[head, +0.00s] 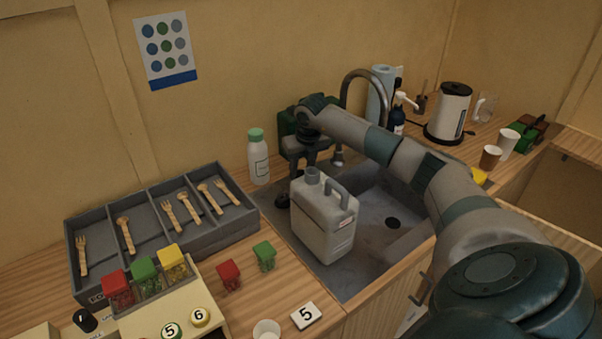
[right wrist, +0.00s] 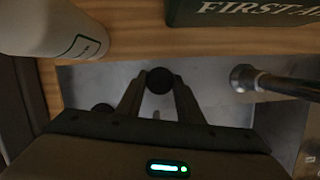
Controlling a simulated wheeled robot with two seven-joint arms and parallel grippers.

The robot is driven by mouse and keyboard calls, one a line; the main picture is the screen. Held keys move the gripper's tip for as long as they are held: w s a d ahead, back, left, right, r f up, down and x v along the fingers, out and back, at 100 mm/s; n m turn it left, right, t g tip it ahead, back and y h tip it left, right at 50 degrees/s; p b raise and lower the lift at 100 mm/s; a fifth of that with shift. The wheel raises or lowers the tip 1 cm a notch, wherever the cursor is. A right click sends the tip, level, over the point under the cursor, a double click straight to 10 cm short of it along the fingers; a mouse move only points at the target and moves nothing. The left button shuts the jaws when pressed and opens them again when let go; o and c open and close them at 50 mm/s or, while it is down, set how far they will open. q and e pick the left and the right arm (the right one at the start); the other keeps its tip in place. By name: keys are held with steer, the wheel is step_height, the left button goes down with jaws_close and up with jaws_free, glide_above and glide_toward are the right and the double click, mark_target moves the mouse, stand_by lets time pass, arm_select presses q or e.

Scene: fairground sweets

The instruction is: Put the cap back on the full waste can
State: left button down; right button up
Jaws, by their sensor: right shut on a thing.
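The waste can (head: 325,228) is a grey jerrycan with a handle and a red-and-white label. It stands upright in the sink area, its uncapped-looking neck (head: 312,176) at the upper left. My right gripper (head: 302,166) is just behind the neck, pointing down, apart from the can as far as I can tell. In the right wrist view its fingers are shut on a small round black cap (right wrist: 159,80). In the head view the cap is mostly hidden behind the neck. My left gripper is not in view.
A white bottle with a green lid (head: 258,160) stands left of my gripper. A green first-aid box (right wrist: 240,12) is close behind, and the tap (head: 345,95) is to the right. A dark round thing (head: 282,201) lies left of the can. The cutlery tray (head: 150,188) is further left.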

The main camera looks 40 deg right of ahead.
step_height(320, 180, up, 10)
steer(key=b, duration=0.3)
stand_by(0.8)
